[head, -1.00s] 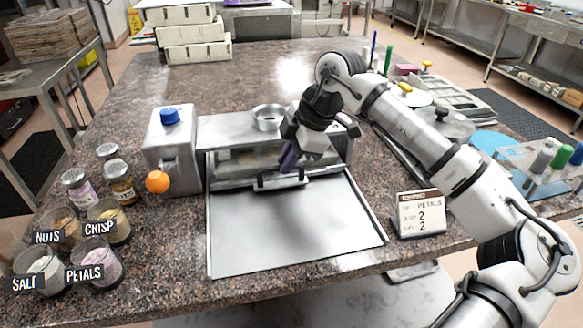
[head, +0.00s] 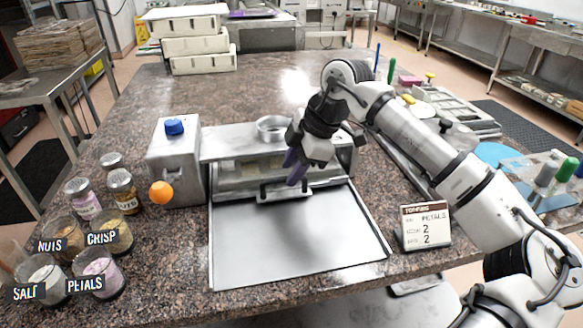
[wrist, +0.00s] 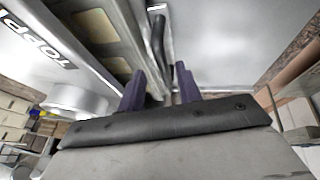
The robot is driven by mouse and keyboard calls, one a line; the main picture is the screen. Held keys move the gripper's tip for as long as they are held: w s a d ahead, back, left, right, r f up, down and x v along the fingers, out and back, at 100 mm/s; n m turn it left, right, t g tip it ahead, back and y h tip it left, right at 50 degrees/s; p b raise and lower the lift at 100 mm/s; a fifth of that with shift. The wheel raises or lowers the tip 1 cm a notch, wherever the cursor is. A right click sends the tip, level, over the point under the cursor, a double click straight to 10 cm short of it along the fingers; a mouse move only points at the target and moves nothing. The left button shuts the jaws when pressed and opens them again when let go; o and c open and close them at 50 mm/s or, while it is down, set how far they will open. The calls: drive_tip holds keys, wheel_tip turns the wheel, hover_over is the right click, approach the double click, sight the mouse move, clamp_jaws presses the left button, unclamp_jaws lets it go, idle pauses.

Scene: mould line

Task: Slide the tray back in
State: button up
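The flat metal tray bed (head: 300,240) lies on the counter in front of the topping machine (head: 235,150). A dark bar handle (head: 272,196) stands at the machine's front opening, at the back of the flat metal; pale squares show behind it inside. Where the sliding part ends under the machine is hidden. My gripper (head: 296,170), with two purple fingers, points down just above and behind the right half of the handle. In the wrist view, the fingers (wrist: 160,85) are apart, with the handle bar (wrist: 158,38) running close to the gap. I cannot tell whether they touch it.
A box with a blue knob (head: 174,127) and an orange ball (head: 161,192) stands left of the machine. Jars and labelled cups (head: 97,278) fill the left front. A topping card (head: 426,227) stands right of the flat metal. The metal surface is clear.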

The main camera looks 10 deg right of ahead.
drive_tip(key=b+v, duration=0.1)
drive_tip(key=v, duration=1.2)
